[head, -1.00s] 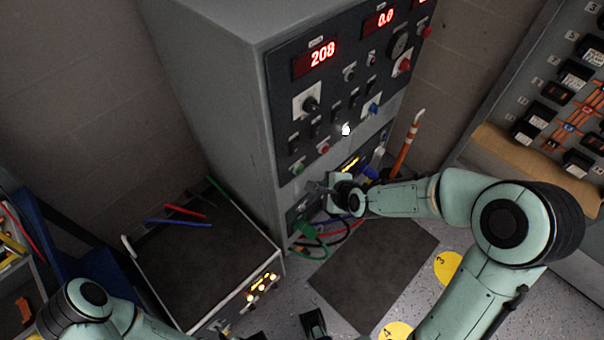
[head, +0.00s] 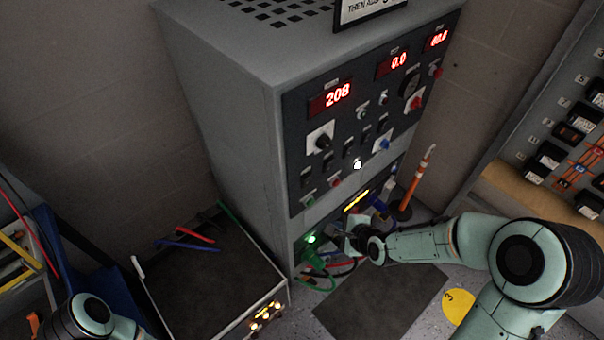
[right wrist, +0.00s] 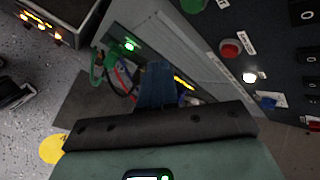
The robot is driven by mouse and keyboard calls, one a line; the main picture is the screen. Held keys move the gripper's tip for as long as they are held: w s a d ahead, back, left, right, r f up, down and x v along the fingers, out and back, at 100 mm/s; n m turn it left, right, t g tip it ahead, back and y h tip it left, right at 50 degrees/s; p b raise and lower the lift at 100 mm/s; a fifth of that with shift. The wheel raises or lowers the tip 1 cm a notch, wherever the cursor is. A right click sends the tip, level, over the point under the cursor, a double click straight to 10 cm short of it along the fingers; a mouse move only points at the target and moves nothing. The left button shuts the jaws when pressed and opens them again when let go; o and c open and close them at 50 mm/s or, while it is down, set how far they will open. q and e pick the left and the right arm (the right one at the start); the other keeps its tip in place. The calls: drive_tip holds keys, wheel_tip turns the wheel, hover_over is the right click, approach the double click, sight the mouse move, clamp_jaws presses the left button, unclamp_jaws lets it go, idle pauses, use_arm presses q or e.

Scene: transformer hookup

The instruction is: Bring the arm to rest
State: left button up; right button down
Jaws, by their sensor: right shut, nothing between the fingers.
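My right arm (head: 425,245) reaches in from the right to the lower front of a grey cabinet (head: 235,130). My right gripper (head: 345,238) is shut and empty, close to the cabinet's lower panel; I cannot tell whether it touches. In the right wrist view the dark blue fingers (right wrist: 156,85) are together in front of the lower panel. A green light (head: 311,239) glows left of the gripper, and shows in the right wrist view (right wrist: 130,46). Part of my left arm (head: 92,318) shows at the bottom left; its gripper is out of view.
Green, red and black cables (head: 318,270) hang by the panel below my right gripper. A low box (head: 200,285) with coloured leads stands left. An orange-and-white pole (head: 417,178) stands behind the arm. A breaker rack (head: 545,160) is at the right. A dark mat (head: 385,305) lies below.

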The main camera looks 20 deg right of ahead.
drive_tip(key=s+a+f+n+g+y+p, duration=0.1)
drive_tip(key=s+a+f+n+g, duration=0.1)
drive_tip(key=s+a+f+n, duration=0.3)
drive_tip(key=s+a+f+n+g+y+p, duration=0.1)
drive_tip(key=s+f+n+g, duration=0.1)
drive_tip(key=f, duration=0.5)
use_arm(q)
drive_tip(key=r, duration=0.1)
drive_tip(key=w+r+p, duration=0.1)
drive_tip(key=r, duration=0.1)
drive_tip(key=w+r+p, duration=0.1)
drive_tip(key=r, duration=0.1)
use_arm(e)
drive_tip(key=s+a+f+n+g, duration=0.2)
drive_tip(key=s+f+n, duration=0.3)
drive_tip(key=s, duration=0.3)
drive_tip(key=s+a+f+n+g, duration=0.3)
drive_tip(key=s+f+n, duration=0.1)
drive_tip(key=s, duration=0.4)
drive_tip(key=shift+a+f+n+g, duration=0.2)
drive_tip(key=shift+f+n+g, duration=0.2)
drive_tip(key=shift+n, duration=0.4)
drive_tip(key=shift+w, duration=0.1)
